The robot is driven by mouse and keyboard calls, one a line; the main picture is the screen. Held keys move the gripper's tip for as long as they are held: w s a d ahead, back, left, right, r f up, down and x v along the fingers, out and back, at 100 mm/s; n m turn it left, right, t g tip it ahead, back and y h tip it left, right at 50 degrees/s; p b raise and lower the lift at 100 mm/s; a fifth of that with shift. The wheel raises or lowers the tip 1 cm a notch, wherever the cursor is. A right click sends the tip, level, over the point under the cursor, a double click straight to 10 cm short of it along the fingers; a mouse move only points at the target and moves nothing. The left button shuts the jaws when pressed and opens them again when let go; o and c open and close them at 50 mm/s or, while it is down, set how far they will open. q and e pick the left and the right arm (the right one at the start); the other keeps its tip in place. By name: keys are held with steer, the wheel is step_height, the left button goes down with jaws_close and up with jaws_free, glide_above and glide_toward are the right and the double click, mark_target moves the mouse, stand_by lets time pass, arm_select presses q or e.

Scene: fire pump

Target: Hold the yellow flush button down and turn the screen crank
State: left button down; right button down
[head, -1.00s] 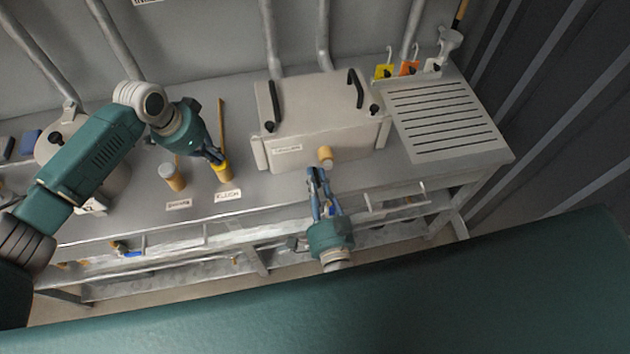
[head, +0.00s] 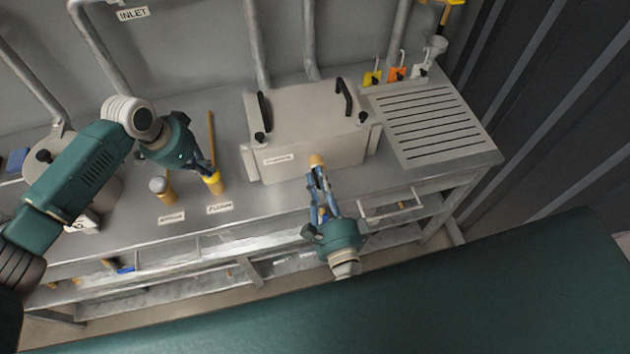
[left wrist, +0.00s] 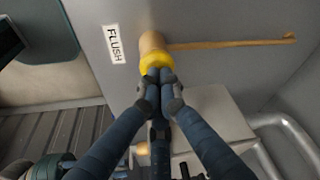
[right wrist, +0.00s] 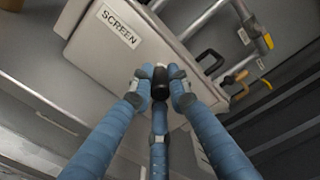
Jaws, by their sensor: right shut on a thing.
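The yellow flush button (head: 215,184) tops a tan post beside the FLUSH label on the bench. My left gripper (head: 207,170) is over it with its fingertips on the yellow top. In the left wrist view the fingers (left wrist: 160,78) are together against the yellow button (left wrist: 155,61); how far it is pressed I cannot tell. The screen crank's tan knob (head: 317,160) sticks out from the front of the grey box labelled SCREEN. My right gripper (head: 319,176) is shut on it. In the right wrist view the fingers (right wrist: 160,80) close around a dark part, below the SCREEN label.
A second tan post with a grey top (head: 160,185) stands left of the flush button. The grey screen box (head: 300,120) has two black handles. A slotted drain board (head: 425,125) lies to its right, with coloured tags (head: 397,73) behind. Rails run below the bench front.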

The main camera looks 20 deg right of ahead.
arm_select(q)
steer(key=shift+s+a+f, duration=0.1)
arm_select(e)
steer(key=shift+d+r+m, duration=0.1)
steer(key=shift+d+m, duration=0.35)
steer(key=shift+m, duration=0.45)
steer(key=c, duration=1.7)
jaws_free()
steer(key=shift+o, duration=0.2)
steer(key=shift+s, duration=0.1)
steer(key=s, duration=1.2)
steer(key=shift+w, duration=0.1)
